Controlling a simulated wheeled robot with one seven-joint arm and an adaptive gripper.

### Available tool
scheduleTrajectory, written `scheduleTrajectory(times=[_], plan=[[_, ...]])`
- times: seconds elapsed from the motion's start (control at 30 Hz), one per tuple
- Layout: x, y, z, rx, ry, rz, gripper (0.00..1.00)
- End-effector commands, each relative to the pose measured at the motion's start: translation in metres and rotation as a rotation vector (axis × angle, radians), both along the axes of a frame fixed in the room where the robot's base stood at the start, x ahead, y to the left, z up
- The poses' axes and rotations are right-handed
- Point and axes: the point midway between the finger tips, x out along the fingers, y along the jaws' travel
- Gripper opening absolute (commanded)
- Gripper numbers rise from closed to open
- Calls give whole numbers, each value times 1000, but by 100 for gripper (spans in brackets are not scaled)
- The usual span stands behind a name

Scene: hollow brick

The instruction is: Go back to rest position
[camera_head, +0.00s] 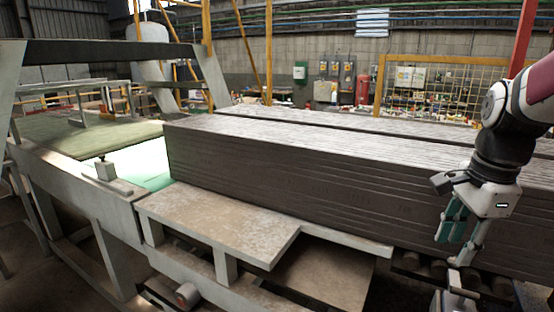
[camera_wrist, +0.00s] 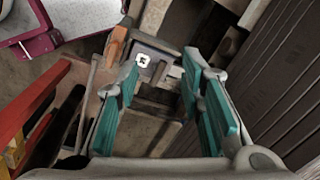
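My gripper (camera_head: 458,242) hangs at the right of the head view, in front of the long side of a stack of dark boards, fingers pointing down. In the wrist view my gripper (camera_wrist: 160,78) shows two teal-padded fingers spread wide apart. Nothing is held between them. Beyond the fingertips is a dark, boxy thing with a white tag (camera_wrist: 143,60) bearing a black mark. An orange piece (camera_wrist: 117,46) is beside it. What these are is not clear.
The dark board stack (camera_head: 290,185) is close to my gripper; its ribbed side also fills the right of the wrist view (camera_wrist: 280,80). A grey bench (camera_head: 215,218) stands in front of the stack. A reddish box holding items (camera_wrist: 65,110) is left of my fingers.

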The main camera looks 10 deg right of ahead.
Motion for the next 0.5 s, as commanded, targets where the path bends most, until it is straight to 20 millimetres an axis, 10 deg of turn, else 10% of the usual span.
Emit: scheduleTrajectory(times=[0.5], plan=[[-70, 164, 35, -405, -243, 1453, 35]])
